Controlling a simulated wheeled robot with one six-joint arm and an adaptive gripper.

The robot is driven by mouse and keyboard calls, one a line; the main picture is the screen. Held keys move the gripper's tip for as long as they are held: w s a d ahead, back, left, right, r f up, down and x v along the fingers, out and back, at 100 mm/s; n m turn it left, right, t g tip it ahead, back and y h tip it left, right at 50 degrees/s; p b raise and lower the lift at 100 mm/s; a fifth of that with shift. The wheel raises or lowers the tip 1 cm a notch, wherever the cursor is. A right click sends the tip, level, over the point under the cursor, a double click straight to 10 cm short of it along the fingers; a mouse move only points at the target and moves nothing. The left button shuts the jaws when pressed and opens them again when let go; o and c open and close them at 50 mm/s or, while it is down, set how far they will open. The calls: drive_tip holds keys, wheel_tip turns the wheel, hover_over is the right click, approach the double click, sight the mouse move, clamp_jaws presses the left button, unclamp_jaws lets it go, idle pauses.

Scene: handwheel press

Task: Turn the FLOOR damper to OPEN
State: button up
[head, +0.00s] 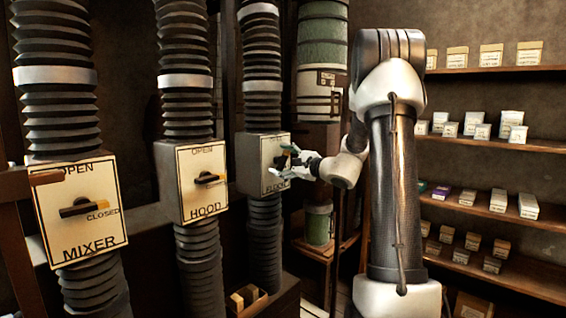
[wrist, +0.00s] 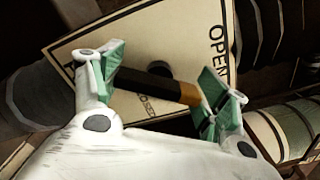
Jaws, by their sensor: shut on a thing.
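The FLOOR damper box (head: 262,158) is the farthest of the three boxes in the head view, its label partly covered by my gripper (head: 287,163). In the wrist view, its plate (wrist: 195,30) shows OPEN along the right edge and a small CLOSED label below the lever. The dark lever (wrist: 145,84) has an orange-brown tip (wrist: 189,94). The tip points right towards the OPEN edge, slanting slightly to the CLOSED side. My gripper (wrist: 160,72) is shut on the lever, with one green-padded finger at each end of it.
The HOOD box (head: 202,181) and MIXER box (head: 80,211) stand to the left, their levers pointing at CLOSED. Ribbed ducts run above and below each box. A green cylinder (head: 322,45) hangs behind my arm. Shelves with small boxes (head: 490,145) line the right wall.

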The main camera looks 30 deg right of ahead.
drive_tip(key=n, duration=0.3)
drive_tip(key=shift+n, duration=0.3)
drive_tip(key=shift+f+n, duration=0.15)
drive_tip(key=shift+n, duration=1.65)
drive_tip(key=o, duration=1)
drive_tip(key=v, duration=1.2)
